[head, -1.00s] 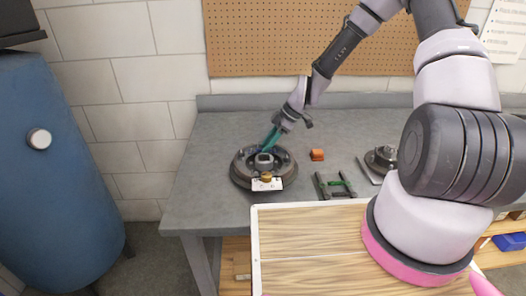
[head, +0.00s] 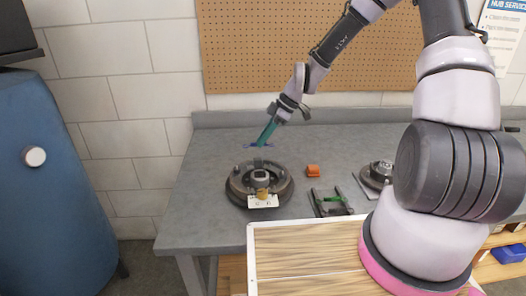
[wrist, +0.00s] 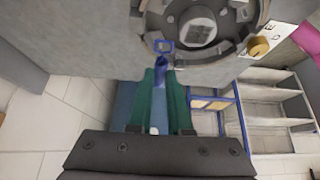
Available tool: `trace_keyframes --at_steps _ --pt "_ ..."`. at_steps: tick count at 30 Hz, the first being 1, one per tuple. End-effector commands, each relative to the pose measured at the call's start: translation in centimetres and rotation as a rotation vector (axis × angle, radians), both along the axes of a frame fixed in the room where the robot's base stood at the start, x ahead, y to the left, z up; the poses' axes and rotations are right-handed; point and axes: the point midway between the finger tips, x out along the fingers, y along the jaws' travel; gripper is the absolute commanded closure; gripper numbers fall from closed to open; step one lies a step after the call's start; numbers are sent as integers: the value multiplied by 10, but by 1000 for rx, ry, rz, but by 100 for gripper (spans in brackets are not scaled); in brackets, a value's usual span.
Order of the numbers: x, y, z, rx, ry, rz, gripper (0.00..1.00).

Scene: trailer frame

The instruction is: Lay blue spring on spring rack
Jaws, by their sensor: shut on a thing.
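My gripper (head: 264,138) has teal fingers and is shut on the blue spring (head: 254,146). It holds the spring up, behind and above the round dark drum assembly (head: 236,186). In the wrist view the blue spring (wrist: 161,66) sticks out past the fingertips (wrist: 160,76), in front of the drum's edge. The small dark rack (head: 320,210), which looks like the spring rack, stands on the bench right of the drum. A green piece (head: 335,199) lies across it. My gripper is well apart from the rack.
A metal hub (head: 376,174) sits further right, near my arm. The grey bench top (head: 205,165) is clear on the left; a pegboard (head: 270,50) is behind.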

Motion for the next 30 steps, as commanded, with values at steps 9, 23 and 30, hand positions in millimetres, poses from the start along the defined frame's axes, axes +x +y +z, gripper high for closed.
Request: trace_keyframes --at_steps 9,23,30 --pt "0 0 23 0 0 -1 100" --pt "0 0 40 0 1 1 100" --pt "1 -3 38 0 1 -2 100"
